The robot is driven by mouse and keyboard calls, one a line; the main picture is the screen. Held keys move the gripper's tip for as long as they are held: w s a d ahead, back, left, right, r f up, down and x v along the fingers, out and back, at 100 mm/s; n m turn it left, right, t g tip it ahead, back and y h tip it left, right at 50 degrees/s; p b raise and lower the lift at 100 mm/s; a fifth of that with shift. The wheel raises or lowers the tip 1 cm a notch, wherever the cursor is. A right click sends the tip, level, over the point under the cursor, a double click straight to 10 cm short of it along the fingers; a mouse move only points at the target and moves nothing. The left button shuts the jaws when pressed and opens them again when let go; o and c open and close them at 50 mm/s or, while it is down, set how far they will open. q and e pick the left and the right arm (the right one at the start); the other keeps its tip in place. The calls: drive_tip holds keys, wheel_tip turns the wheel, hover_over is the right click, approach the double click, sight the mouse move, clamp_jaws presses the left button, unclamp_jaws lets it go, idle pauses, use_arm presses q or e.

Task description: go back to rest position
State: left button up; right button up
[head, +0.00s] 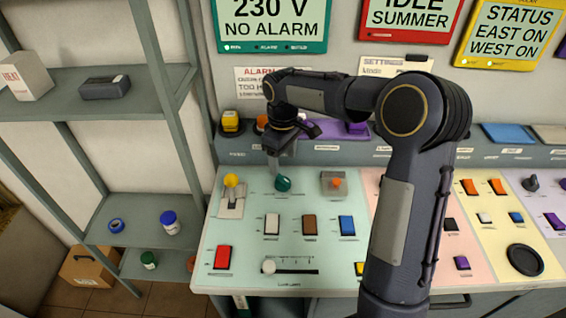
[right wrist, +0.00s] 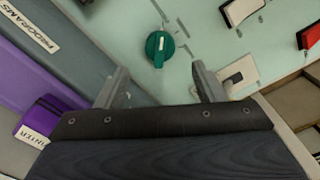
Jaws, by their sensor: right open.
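My right gripper (head: 281,160) hangs over the back left of the pale green panel (head: 212,262) in the head view, pointing down. The right wrist view shows its two fingers apart with nothing between them (right wrist: 161,80). A round teal knob (head: 283,184) lies just in front of the gripper; it also shows beyond the fingertips in the right wrist view (right wrist: 159,46). I see a gap between fingers and knob in that view. My right arm reaches across the panel from the lower right and hides part of the desk. My left gripper is not in view.
A yellow-knobbed lever (head: 231,181) stands left of the teal knob, and a grey block with an orange button (head: 335,183) right of it. Switches and a slider (head: 269,267) lie in front. Signs hang behind; shelves (head: 140,215) stand left.

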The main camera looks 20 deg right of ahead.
idle(0.3)
drive_tip(key=s+a+r+m+t+y, duration=0.1)
drive_tip(key=s+r+m+t, duration=0.2)
drive_tip(key=s, duration=0.7)
drive_tip(key=s+r+m+t+y, duration=0.15)
drive_tip(key=s+r, duration=0.25)
drive_tip(key=s, duration=0.6)
drive_tip(key=s+a+f+m+y, duration=0.1)
drive_tip(key=s+a+f+m, duration=0.1)
drive_tip(key=s, duration=0.5)
drive_tip(key=shift+s+a+f+m+t, duration=0.25)
drive_tip(key=shift+a+m+t, duration=0.2)
drive_tip(key=shift+a+m, duration=0.1)
drive_tip(key=shift+s+a+f, duration=0.2)
drive_tip(key=shift+s+f, duration=0.05)
drive_tip(key=shift+s, duration=0.05)
